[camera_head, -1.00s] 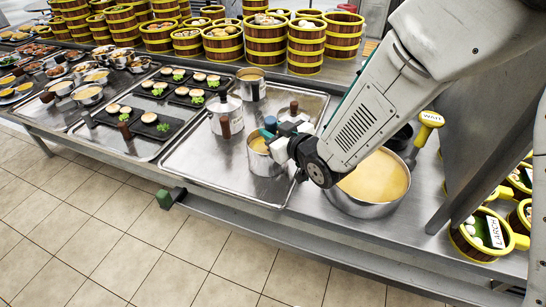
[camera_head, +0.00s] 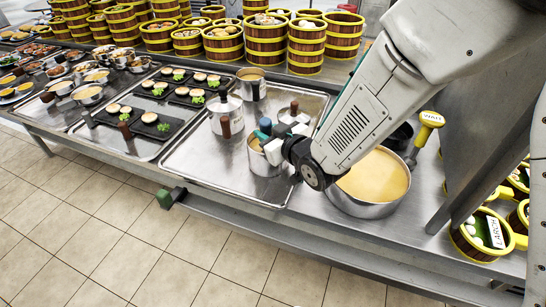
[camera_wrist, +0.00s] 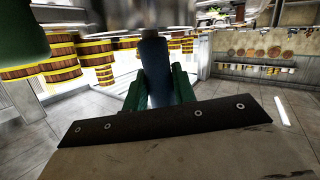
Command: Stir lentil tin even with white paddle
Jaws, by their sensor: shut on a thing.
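My gripper (camera_head: 273,143) is over a small metal tin (camera_head: 264,164) on the large tray, at the middle of the head view. It is shut on an upright tool with a blue-grey handle (camera_wrist: 155,72), which stands between the green fingers in the wrist view. The handle top also shows in the head view (camera_head: 265,125). The tool's lower end is hidden by the gripper and tin, so I cannot tell its colour or how deep it reaches. A little yellow-orange content shows inside the tin; its evenness cannot be told.
A large pot (camera_head: 366,210) of yellow liquid stands just right of the tray (camera_head: 190,158). Black plates of food (camera_head: 148,123) lie left. Steamer towers (camera_head: 266,45) line the back.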

